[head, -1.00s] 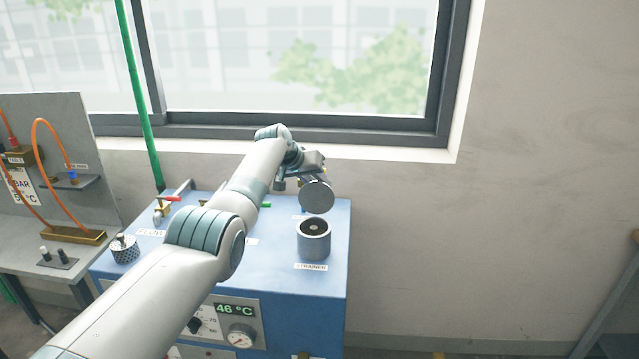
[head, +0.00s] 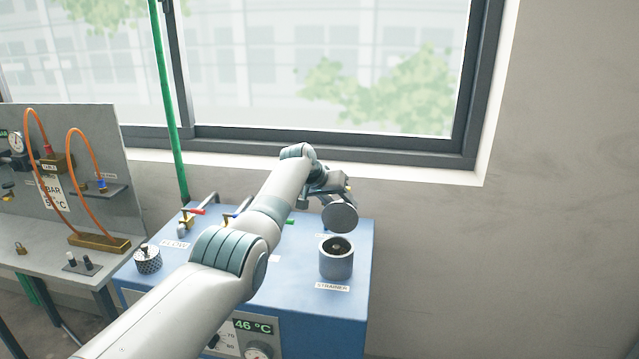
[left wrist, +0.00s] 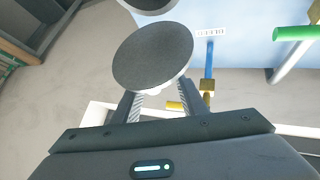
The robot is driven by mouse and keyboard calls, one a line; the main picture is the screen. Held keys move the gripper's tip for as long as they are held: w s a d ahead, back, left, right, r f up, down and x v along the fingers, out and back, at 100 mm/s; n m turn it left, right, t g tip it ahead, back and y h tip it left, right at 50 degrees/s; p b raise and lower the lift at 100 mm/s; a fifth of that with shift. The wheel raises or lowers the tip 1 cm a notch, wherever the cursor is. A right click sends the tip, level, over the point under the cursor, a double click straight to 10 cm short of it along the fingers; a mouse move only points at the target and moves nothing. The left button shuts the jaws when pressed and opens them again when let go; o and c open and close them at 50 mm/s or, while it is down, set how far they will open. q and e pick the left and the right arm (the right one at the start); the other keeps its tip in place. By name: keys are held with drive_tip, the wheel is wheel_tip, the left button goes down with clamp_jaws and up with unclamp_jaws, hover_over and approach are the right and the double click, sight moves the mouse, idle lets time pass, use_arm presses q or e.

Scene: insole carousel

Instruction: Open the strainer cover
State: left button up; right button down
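The strainer body (head: 336,262), a grey cylinder with an open top and a dark inside, stands on the blue cabinet behind its STRAINER label. The strainer cover (head: 340,215), a round grey disc, is tilted and clear of the opening, above and behind it. My left gripper (head: 328,187) is at the back of the cover. In the left wrist view the fingers (left wrist: 156,94) close in on a pale part under the cover disc (left wrist: 153,56), which hides their tips. The strainer rim (left wrist: 150,4) shows at the top edge there. My right gripper is not in view.
A window and wall stand close behind. A grey bench (head: 40,262) with orange hoses is at left.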

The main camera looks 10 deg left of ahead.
use_arm(q)
drive_tip(key=b+v, duration=0.5)
drive_tip(key=v, duration=1.2)
drive_tip(key=shift+s+f, duration=0.1)
